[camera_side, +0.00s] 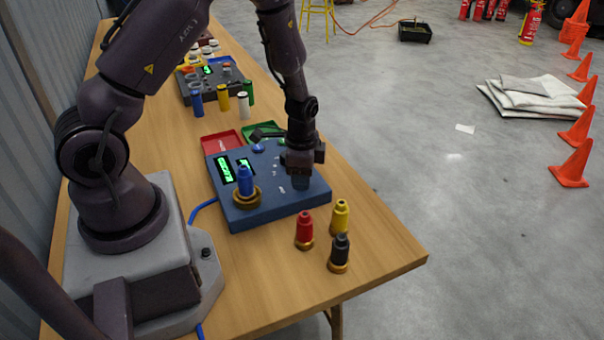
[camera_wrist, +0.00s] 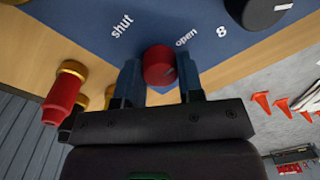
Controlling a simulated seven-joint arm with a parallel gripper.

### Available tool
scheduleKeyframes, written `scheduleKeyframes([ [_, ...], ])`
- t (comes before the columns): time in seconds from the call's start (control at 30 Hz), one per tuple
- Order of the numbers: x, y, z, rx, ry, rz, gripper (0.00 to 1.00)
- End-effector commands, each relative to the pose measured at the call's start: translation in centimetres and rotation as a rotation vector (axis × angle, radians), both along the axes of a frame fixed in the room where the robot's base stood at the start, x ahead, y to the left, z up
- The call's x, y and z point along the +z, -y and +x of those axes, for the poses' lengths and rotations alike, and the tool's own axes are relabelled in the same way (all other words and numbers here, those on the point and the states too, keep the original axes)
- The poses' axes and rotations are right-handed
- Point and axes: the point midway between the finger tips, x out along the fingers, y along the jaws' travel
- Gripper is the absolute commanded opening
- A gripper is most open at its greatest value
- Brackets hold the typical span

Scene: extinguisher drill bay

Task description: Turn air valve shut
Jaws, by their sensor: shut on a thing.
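A blue console (camera_side: 245,215) with green-lit displays stands on the wooden bench. A red round valve knob (camera_wrist: 158,62) is on its panel, between the printed words "shut" on its left and "open" on its right in the wrist view. My gripper (camera_wrist: 160,80) has a finger on each side of this knob and is shut on it. In the side view my gripper (camera_side: 301,178) points down at the console's right part and hides the knob. I cannot tell exactly where the knob points.
A black knob (camera_wrist: 262,10) sits near the "8" mark. A blue fitting (camera_side: 245,182) stands on the console. Red (camera_side: 304,230), yellow (camera_side: 340,216) and black (camera_side: 340,248) fittings with brass bases stand by the bench's front corner. Red (camera_side: 220,143) and green (camera_side: 262,130) trays lie behind.

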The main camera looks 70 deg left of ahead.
Motion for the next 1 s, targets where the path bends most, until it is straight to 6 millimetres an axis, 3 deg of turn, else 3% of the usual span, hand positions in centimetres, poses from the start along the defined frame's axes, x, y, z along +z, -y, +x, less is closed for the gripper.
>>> scheduleKeyframes([
  [0.27, 0.05, -0.01, 0.02, 0.169, 0.000, 0.000, 0.11],
  [1.0, 0.10, -0.04, 0.10, 0.868, 0.000, -0.001, 0.11],
])
